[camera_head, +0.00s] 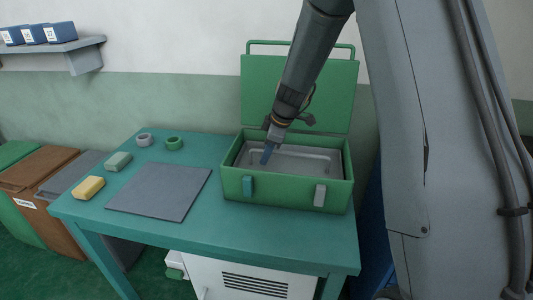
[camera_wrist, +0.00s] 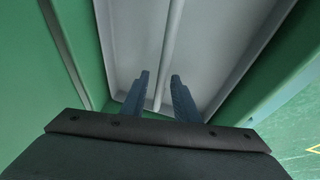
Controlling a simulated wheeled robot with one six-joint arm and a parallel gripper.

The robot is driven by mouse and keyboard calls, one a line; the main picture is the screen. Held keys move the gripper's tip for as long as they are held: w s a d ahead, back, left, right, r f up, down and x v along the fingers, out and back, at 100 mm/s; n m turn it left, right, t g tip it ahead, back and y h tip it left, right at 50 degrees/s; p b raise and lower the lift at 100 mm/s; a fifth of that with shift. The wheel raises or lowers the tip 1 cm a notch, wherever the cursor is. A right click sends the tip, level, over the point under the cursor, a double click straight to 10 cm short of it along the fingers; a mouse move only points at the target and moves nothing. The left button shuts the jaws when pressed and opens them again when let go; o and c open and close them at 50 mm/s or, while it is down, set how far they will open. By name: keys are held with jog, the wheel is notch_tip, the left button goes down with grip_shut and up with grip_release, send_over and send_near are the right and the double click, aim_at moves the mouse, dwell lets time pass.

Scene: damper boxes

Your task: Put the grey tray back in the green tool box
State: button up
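The green tool box (camera_head: 270,190) stands on the right part of the table with its lid (camera_head: 330,97) raised. The grey tray (camera_head: 305,160) lies inside the box walls, a little below the rim; whether it is fully seated I cannot tell. In the wrist view the tray (camera_wrist: 205,50) fills the upper middle, with a thin grey bar (camera_wrist: 171,45) running along it. My gripper (camera_head: 265,158) points down into the left part of the tray. In the wrist view its two blue fingers (camera_wrist: 160,78) stand apart, one on each side of the bar, with small gaps visible.
A grey mat (camera_head: 160,192) lies on the teal table (camera_head: 240,233) left of the box. The front of the table is clear.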

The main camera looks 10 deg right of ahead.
jog(key=shift+r+p, duration=0.7)
jog(key=shift+p, duration=0.25)
jog(key=b+v, duration=0.2)
jog(key=v, duration=1)
jog(key=s+f+m+g+h, duration=0.1)
jog(key=s+f+m, duration=0.2)
jog(key=s, duration=0.6)
jog(key=s+f+m+g, duration=0.1)
jog(key=s+f+m, duration=0.2)
jog(key=s+m, duration=0.3)
jog(key=s+d+f+m+h, duration=0.1)
jog(key=s+f+m, duration=0.2)
jog(key=s, duration=0.9)
jog(key=shift+s+f+m+g+h, duration=0.3)
jog(key=shift+s+f+m+g, duration=0.1)
jog(key=shift+m, duration=0.5)
jog(key=shift+w+d, duration=0.1)
